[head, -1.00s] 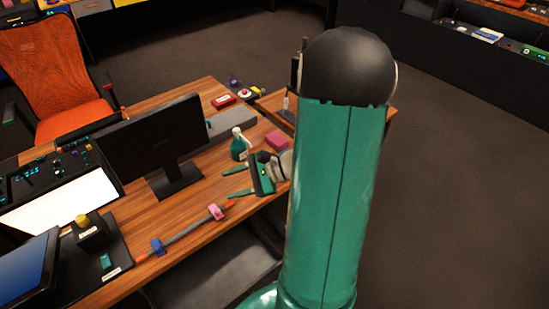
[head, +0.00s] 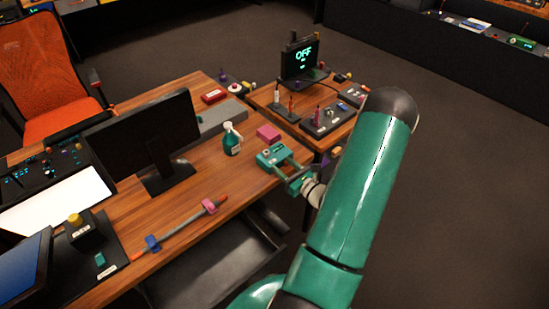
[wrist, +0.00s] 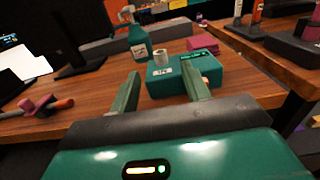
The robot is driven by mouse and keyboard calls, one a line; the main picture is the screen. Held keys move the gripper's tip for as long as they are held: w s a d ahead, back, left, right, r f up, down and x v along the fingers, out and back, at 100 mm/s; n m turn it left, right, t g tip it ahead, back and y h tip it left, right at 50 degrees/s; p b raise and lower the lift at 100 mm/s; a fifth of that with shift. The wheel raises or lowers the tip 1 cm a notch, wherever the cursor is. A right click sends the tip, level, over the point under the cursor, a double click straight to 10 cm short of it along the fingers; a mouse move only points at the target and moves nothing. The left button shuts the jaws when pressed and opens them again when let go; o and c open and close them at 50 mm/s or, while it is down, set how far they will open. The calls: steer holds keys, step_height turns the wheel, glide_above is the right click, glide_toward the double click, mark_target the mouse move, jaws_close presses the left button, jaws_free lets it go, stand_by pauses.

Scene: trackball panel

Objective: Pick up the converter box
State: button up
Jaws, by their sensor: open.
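A teal box (wrist: 168,80) with a white label and a small grey knob on top sits on the wooden desk in the wrist view. I take it for the converter box, though its label is too small to read surely. It also shows in the head view (head: 270,154) near the desk's right edge. My gripper (wrist: 160,68) is open and empty. Its two teal fingers point toward the box, one toward its left side and one overlapping its right part in the picture. Whether they touch it I cannot tell. In the head view my gripper (head: 284,166) is just in front of the box.
A teal spray bottle (head: 231,140) stands left of the box, and a pink block (head: 268,132) lies behind it. A monitor (head: 150,130) stands further left. A rod with pink and blue clamps (head: 180,226) lies along the front edge.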

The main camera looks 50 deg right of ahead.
mark_target(269, 155)
steer(key=w, duration=0.2)
steer(key=shift+w+d, duration=0.15)
steer(key=shift+w, duration=0.25)
steer(key=w, duration=0.5)
steer(key=shift+d+f, duration=0.25)
steer(key=shift+f, duration=0.15)
jaws_close()
